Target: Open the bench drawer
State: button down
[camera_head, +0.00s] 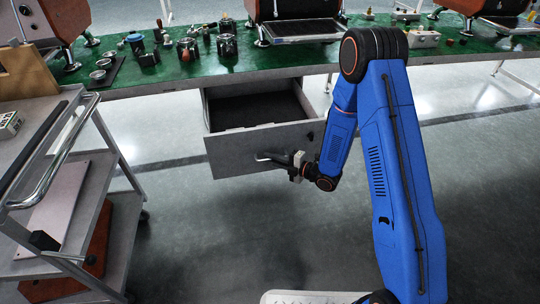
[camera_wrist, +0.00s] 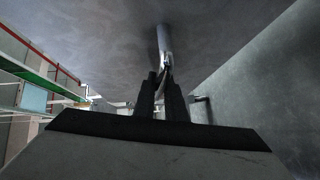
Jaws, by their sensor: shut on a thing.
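The bench drawer (camera_head: 240,150) is pulled out from under the green-topped bench in the head view. Its dark inside is visible and looks empty. My gripper (camera_head: 292,163) is at the drawer's front, shut on the drawer handle (camera_head: 270,157). In the wrist view, the fingers of my gripper (camera_wrist: 166,75) are closed together on the end of the pale handle bar (camera_wrist: 164,42). The drawer front fills much of the wrist view. The exact contact between fingers and handle is partly hidden by the fingers.
The green bench (camera_head: 190,68) runs across the back with pitchers, cups and espresso machines on it. A metal trolley (camera_head: 110,180) with shelves stands at the left. The grey floor (camera_head: 240,235) in front of the drawer is clear.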

jog(key=shift+d, duration=0.1)
jog(key=c, duration=2.1)
grip_release()
jog(key=v, duration=1.7)
jog(key=shift+s+d, duration=0.15)
jog(key=shift+s, duration=0.1)
jog(key=shift+w, duration=0.1)
